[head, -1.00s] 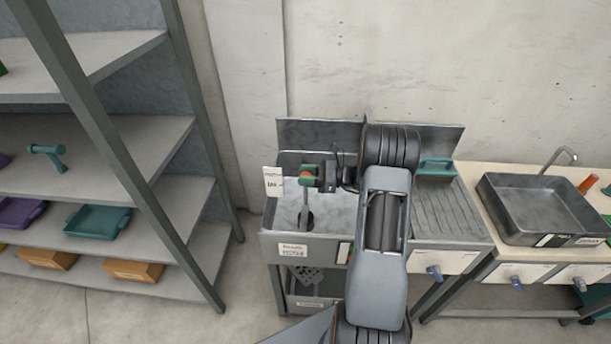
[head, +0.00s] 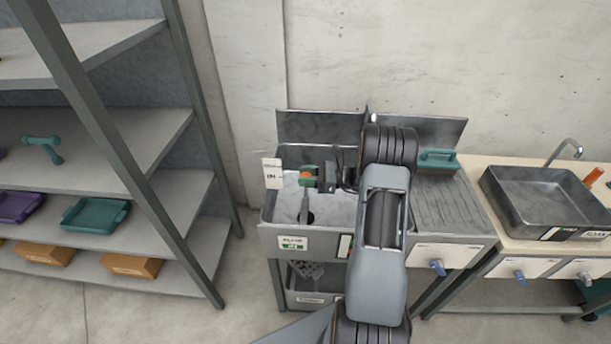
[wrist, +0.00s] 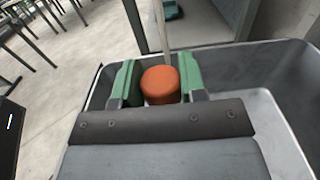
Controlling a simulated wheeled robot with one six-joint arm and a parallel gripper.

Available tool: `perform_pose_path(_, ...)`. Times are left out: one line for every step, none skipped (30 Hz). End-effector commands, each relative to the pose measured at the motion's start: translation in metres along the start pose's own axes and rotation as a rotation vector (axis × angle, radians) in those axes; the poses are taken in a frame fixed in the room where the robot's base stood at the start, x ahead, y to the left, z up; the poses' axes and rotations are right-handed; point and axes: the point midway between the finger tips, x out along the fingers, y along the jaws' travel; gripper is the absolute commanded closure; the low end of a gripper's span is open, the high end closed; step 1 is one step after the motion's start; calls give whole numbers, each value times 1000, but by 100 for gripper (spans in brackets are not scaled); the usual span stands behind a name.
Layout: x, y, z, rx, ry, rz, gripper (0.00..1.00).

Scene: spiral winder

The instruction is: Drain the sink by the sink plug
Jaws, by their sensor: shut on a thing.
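The metal sink (head: 266,216) stands against the wall. My gripper (head: 308,180) is over its left basin, with green fingers. In the wrist view my gripper (wrist: 160,84) is shut on the sink plug's round orange knob (wrist: 160,85). The plug's grey stem (head: 304,206) hangs below the fingers in the head view. Its lower end appears beside the dark drain hole (head: 311,217); whether it is clear of the hole's rim I cannot tell. My arm hides the basin's right part.
A green-handled tool (head: 438,160) lies behind the ribbed drainboard (head: 445,205). Shelves (head: 150,140) stand left.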

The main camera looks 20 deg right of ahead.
Motion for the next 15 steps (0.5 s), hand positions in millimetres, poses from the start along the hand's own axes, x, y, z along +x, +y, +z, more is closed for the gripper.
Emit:
perform_pose_path(0,1,-5,6,10,-1,61)
perform_pose_path(0,1,-5,7,9,0,58)
perform_pose_path(0,1,-5,7,9,0,54)
perform_pose_path(0,1,-5,6,9,0,51)
perform_pose_path(0,1,-5,6,8,0,48)
perform_pose_path(0,1,-4,6,8,-1,44)
perform_pose_path(0,1,-4,5,8,0,42)
perform_pose_path(0,1,-4,5,7,0,39)
perform_pose_path(0,1,-4,5,7,0,36)
perform_pose_path(0,1,-4,5,7,0,36)
perform_pose_path(0,1,-3,5,7,0,36)
perform_pose_path(0,1,-3,5,6,0,36)
perform_pose_path(0,1,-3,4,6,0,36)
perform_pose_path(0,1,-3,4,6,0,36)
perform_pose_path(0,1,-3,4,6,0,36)
